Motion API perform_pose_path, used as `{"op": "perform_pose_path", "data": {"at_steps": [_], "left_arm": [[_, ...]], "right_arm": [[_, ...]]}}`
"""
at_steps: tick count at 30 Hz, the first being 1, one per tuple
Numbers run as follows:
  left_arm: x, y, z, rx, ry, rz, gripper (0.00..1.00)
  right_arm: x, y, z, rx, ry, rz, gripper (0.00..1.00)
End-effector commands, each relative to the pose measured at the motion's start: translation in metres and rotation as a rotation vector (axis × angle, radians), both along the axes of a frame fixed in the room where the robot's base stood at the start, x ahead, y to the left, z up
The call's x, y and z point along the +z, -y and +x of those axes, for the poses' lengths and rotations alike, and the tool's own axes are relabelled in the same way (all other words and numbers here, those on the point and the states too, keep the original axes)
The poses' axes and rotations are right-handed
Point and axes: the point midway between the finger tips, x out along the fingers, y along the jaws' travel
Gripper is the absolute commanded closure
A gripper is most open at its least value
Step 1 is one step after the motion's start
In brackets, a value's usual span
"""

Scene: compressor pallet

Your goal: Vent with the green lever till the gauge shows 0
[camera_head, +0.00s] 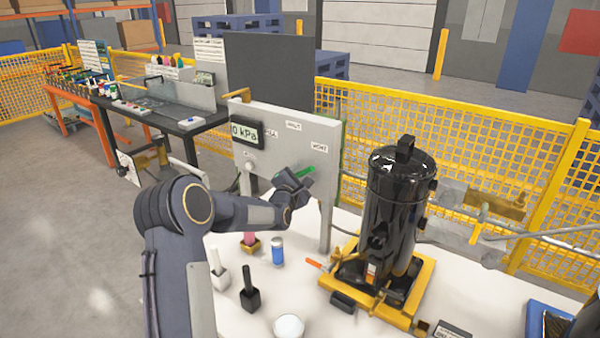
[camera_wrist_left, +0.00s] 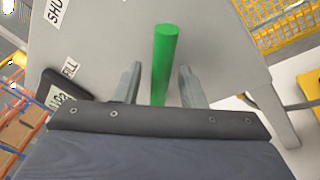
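The green lever (camera_head: 305,172) is on the grey upright panel (camera_head: 290,130). In the left wrist view the green lever (camera_wrist_left: 165,62) stands between the two fingers of my left gripper (camera_wrist_left: 160,85). The fingers are apart, with a gap on each side of the lever. In the head view my left gripper (camera_head: 299,184) is at the panel, beside the lever, its fingers partly hidden. The gauge (camera_head: 246,132) at the panel's upper left reads 0 kPa. My right gripper is not in view.
A black compressor (camera_head: 397,205) stands in a yellow frame (camera_head: 413,303) to the right on the white table (camera_head: 325,310). A blue can (camera_head: 277,252) and several small holders stand in front of the panel. Yellow mesh fence (camera_head: 470,150) runs behind.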

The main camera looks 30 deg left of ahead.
Motion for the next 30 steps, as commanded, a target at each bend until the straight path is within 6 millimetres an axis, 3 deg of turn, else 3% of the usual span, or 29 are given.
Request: {"op": "perform_pose_path", "data": {"at_steps": [8, 16, 30], "left_arm": [[-0.0006, -0.0004, 0.0014, 0.000, -0.002, 0.001, 0.65], [-0.0005, -0.0004, 0.0011, 0.000, -0.002, 0.001, 1.00], [-0.0004, -0.0027, 0.0008, 0.001, -0.003, -0.029, 1.00]], "right_arm": [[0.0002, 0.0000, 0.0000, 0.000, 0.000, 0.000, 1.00], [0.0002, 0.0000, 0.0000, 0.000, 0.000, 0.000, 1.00], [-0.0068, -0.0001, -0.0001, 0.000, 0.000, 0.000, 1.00]]}}
